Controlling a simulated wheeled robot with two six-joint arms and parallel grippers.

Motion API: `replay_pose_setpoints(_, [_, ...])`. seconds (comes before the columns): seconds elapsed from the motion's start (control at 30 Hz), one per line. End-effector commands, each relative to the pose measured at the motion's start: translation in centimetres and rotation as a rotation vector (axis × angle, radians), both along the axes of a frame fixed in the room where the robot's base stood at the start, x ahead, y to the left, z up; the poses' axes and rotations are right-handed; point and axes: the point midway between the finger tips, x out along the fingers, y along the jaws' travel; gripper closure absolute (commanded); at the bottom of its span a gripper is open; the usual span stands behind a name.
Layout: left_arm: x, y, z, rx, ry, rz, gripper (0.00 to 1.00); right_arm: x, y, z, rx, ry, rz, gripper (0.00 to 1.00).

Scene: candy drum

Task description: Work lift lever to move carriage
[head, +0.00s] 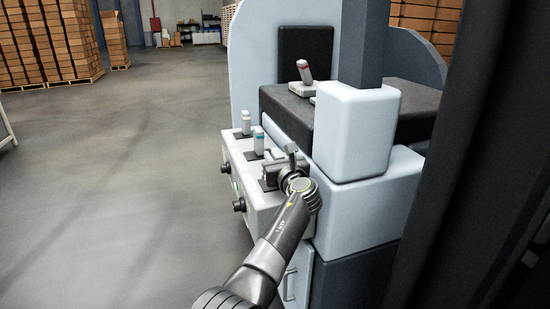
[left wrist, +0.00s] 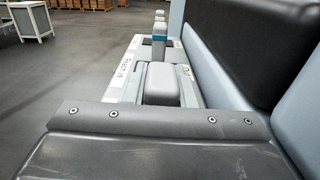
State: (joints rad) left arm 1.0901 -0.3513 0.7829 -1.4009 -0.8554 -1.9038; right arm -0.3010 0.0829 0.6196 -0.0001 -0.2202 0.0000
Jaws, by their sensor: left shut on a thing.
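A light grey control console (head: 236,160) on the side of the vehicle carries a row of upright levers. A grey lever (head: 246,122) stands farthest away, and a lever with a teal band (head: 258,141) stands nearer; the teal-banded one also shows in the left wrist view (left wrist: 159,36). My left gripper (head: 276,169) is at the near end of the row, shut on a lever there. Gripper and wrist mostly hide that lever in the head view. A grey lever top (left wrist: 162,82) shows just ahead of the gripper in the left wrist view. No carriage is recognisable. My right gripper is out of view.
A red-banded stick (head: 305,71) stands on the dark seat-side surface (head: 275,103). A pale block and dark post (head: 347,130) rise close right of my left wrist. Dark knobs (head: 239,205) stick out of the console's side. Open floor (head: 120,180) lies left.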

Motion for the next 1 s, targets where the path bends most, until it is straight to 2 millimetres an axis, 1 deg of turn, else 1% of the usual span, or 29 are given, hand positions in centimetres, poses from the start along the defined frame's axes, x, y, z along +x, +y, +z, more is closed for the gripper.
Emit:
replay_pose_setpoints(0.03, [0.0,0.0,0.0,0.000,0.000,0.000,0.90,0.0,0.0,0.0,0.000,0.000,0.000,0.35])
replay_pose_setpoints(0.1, [0.0,0.0,0.0,0.000,0.000,0.000,0.99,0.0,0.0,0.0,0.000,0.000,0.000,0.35])
replay_pose_setpoints(0.13, [0.0,0.0,0.0,0.000,0.000,0.000,1.00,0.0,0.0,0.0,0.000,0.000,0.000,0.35])
replay_pose_setpoints(0.37, [0.1,-0.1,0.1,0.015,0.005,0.000,1.00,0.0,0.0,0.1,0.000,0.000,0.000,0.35])
replay_pose_setpoints(0.53, [0.4,-1.0,0.1,0.117,0.039,-0.002,1.00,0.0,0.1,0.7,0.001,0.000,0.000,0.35])
replay_pose_setpoints(0.73, [0.6,-1.9,-0.2,0.219,0.071,-0.001,1.00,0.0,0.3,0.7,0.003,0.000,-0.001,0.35])
replay_pose_setpoints(1.0, [0.7,-2.0,-0.3,0.237,0.077,0.000,1.00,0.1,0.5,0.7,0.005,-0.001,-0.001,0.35])
